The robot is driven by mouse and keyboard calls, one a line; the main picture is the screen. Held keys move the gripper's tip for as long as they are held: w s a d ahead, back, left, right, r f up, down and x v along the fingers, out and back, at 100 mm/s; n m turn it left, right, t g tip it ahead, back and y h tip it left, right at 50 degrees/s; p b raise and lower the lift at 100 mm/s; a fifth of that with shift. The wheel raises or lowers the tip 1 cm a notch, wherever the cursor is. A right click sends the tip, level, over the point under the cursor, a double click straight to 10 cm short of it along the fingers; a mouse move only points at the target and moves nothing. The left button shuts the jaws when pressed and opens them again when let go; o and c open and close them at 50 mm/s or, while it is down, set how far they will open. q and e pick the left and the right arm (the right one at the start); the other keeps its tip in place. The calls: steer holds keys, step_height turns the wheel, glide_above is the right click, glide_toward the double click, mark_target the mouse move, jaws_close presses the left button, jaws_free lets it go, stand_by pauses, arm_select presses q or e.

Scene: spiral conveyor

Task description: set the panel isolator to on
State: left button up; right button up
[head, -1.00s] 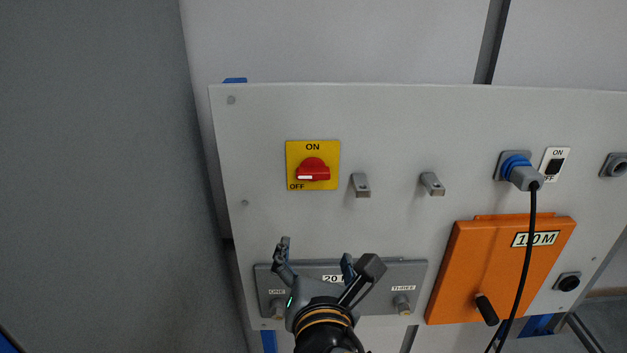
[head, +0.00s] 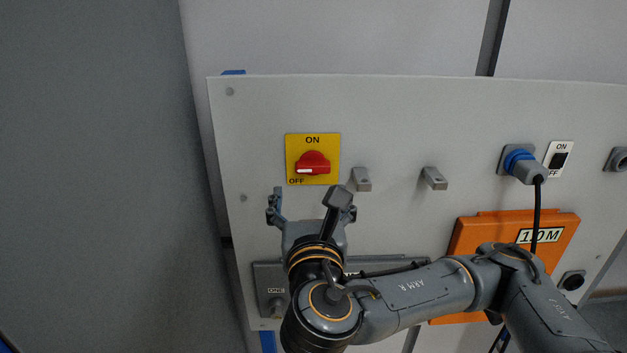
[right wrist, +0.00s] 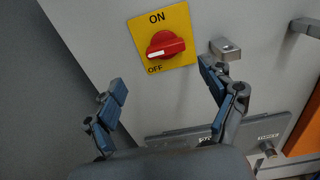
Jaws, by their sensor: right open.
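The panel isolator is a red rotary knob (head: 313,163) on a yellow plate (head: 328,145) marked ON at the top and OFF at the lower left. The knob lies level, its white mark at its left end, towards OFF. In the right wrist view the knob (right wrist: 165,45) sits ahead, beyond the fingertips. My right gripper (head: 311,203) is open and empty, just below the plate and apart from the knob. Its two fingers also show spread in the right wrist view (right wrist: 160,85). My left gripper is not in view.
Two grey brackets (head: 362,180) (head: 434,178) stick out right of the plate. A blue plug (head: 519,160) with a black cable and an ON switch (head: 559,159) are farther right. An orange box (head: 465,237) and a grey plate (head: 262,289) lie lower, partly behind my arm.

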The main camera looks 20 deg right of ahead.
mark_target(313, 171)
steer(key=x, duration=0.3)
steer(key=d+p+x, duration=0.1)
steer(key=x, duration=0.1)
steer(key=shift+w+r, duration=0.15)
steer(key=shift+w, duration=0.15)
steer(key=shift+w+d, duration=0.15)
steer(key=shift+w, duration=0.4)
steer(key=c, duration=1.1)
